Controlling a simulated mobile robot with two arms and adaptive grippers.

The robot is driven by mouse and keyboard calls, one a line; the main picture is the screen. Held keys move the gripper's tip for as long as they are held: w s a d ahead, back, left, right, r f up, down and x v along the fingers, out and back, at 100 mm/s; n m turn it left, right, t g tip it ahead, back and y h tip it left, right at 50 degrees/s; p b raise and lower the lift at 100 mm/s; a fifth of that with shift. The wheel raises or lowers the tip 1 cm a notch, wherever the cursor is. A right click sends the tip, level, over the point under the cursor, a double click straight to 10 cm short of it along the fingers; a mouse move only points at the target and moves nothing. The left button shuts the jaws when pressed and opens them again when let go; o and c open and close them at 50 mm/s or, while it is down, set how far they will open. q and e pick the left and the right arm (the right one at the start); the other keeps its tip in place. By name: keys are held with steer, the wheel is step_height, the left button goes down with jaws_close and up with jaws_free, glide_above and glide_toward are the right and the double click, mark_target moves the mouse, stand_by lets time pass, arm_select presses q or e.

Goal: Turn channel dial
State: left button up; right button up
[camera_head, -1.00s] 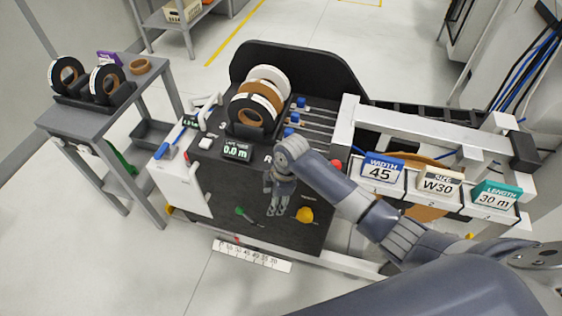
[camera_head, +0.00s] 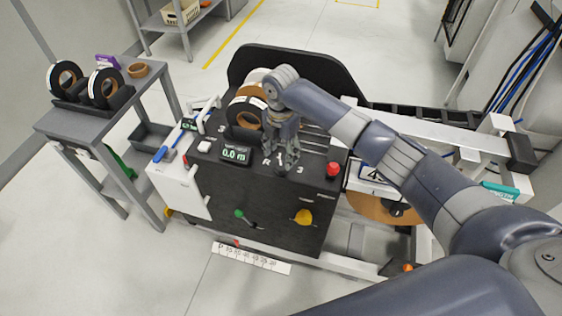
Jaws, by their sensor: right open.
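The channel dial (camera_head: 281,170) is a small dark knob on the top panel of the black machine (camera_head: 270,200). White marks "R", "1" and "3" stand around it. My right gripper (camera_head: 283,162) points down over the dial, its fingertips at or just above it. It is open, and its fingers partly hide the dial and the marks. I cannot tell whether the fingers touch the knob. My left gripper is not in view.
A red button (camera_head: 332,169) sits just right of the dial. A display (camera_head: 235,155) reading 0.0 m is to the left. Tape rolls (camera_head: 244,108) stand behind. A yellow knob (camera_head: 304,217) and green-tipped lever (camera_head: 240,214) are on the front face.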

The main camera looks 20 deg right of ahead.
mark_target(281, 166)
steer(key=shift+f, duration=2.7)
steer(key=c, duration=1.1)
